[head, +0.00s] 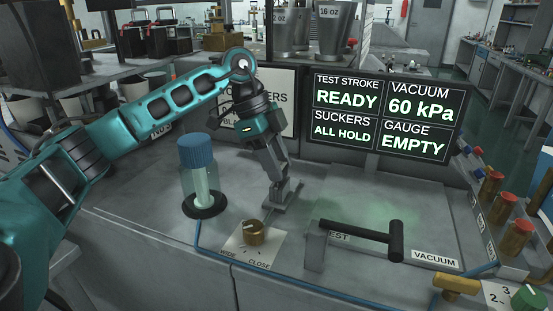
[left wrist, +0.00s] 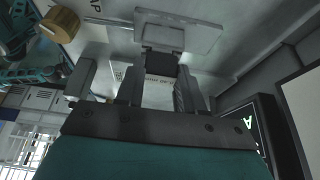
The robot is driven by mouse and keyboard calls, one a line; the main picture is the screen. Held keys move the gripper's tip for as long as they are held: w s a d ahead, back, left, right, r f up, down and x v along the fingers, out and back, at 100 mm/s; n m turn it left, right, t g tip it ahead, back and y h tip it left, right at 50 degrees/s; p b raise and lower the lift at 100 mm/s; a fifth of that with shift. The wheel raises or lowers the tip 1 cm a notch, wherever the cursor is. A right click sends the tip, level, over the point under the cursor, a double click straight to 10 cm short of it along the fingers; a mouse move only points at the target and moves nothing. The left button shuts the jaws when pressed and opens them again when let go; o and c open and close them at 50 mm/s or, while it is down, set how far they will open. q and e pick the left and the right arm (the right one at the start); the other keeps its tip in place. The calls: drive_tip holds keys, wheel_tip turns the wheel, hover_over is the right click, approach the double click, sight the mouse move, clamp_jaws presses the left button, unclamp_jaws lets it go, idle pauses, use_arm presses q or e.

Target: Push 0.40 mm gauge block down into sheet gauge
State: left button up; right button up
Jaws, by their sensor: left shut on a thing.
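My left gripper (head: 277,178) points down at the bench, left of the display's lower edge. In the left wrist view its two fingers (left wrist: 158,92) are closed on a small block with a pale, printed face (left wrist: 158,82), taken as the gauge block; the print is too small to read. A dark part lies just beyond it. A grey stepped fixture (head: 287,197), likely the sheet gauge, stands under the fingertips; its plate also shows in the left wrist view (left wrist: 200,40). The fingers hide the contact, so I cannot tell whether the block is inside. My right gripper is out of view.
A blue-capped jar (head: 198,165) stands left of the gripper. A brass knob (head: 253,233) marked WIDE and CLOSE is in front. A black-handled lever (head: 365,236) lies to the right. The display (head: 385,115) reads READY, 60 kPa, ALL HOLD and GAUGE EMPTY.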

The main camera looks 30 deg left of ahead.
use_arm(q)
drive_tip(key=shift+f, duration=0.3)
drive_tip(key=o, duration=1.1)
drive_tip(key=shift+r, duration=0.1)
drive_tip(key=p+v, duration=0.1)
drive_tip(key=v, duration=1.1)
drive_tip(key=shift+a+r, duration=0.25)
drive_tip(key=shift+r, duration=0.05)
